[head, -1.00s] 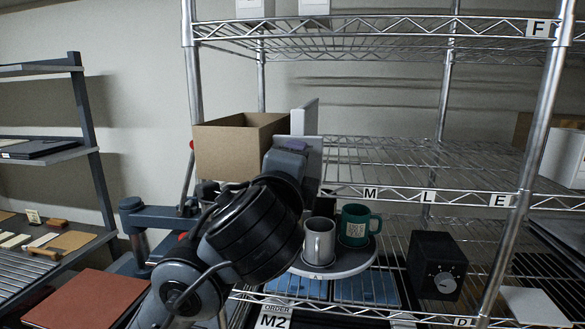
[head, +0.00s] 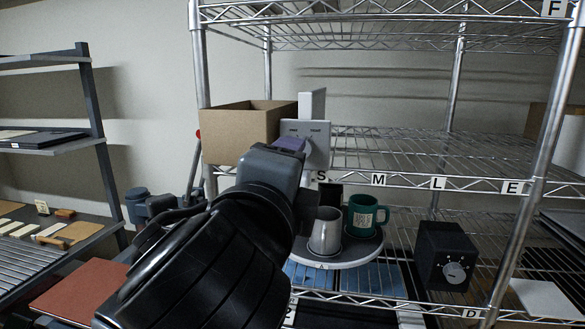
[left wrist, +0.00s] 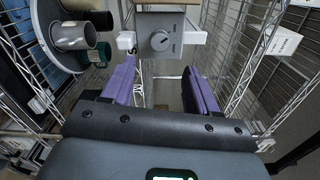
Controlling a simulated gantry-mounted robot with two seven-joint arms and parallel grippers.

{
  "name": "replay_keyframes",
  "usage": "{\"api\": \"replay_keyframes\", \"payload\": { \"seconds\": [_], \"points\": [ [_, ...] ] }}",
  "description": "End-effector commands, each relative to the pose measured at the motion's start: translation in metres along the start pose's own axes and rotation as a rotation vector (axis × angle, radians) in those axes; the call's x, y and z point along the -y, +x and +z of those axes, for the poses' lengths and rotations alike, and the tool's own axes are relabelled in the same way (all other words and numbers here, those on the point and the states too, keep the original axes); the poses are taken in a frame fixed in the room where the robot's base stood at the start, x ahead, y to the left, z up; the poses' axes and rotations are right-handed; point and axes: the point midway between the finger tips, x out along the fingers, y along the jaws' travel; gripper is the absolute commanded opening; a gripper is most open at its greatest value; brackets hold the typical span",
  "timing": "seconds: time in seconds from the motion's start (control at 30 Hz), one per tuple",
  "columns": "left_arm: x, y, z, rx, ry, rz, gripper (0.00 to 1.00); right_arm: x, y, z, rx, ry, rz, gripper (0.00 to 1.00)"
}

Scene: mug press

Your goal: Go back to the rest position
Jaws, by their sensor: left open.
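My left arm reaches up from the bottom of the head view. Its left gripper (head: 290,144) has purple fingers, mostly hidden behind the wrist, in front of a small grey unit (head: 318,150). In the left wrist view the left gripper (left wrist: 160,88) is open, with nothing between its fingers. The grey unit with a dial (left wrist: 163,40) shows beyond the fingertips there. My right gripper is not in view.
A cardboard box (head: 238,133) stands on the wire shelf beside the grey unit. A black box with a dial (head: 446,256) is right of the mugs. Metal shelf posts (head: 542,155) stand near the arm's space. The middle shelf is clear right of the grey unit.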

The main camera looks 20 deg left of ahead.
Motion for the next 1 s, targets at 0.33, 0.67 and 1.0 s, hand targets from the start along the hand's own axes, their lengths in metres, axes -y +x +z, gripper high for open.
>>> {"api": "replay_keyframes", "payload": {
  "seconds": [0.33,0.67,1.0],
  "points": [
    [0.0,-0.01,0.0,0.0,0.0,0.0,0.59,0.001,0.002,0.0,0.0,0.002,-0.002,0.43],
    [-0.005,-0.007,-0.001,-0.002,0.002,0.01,0.59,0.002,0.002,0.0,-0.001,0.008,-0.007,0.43],
    [-0.136,0.035,-0.034,-0.057,0.043,0.28,0.59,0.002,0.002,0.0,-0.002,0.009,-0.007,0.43]
  ]
}}
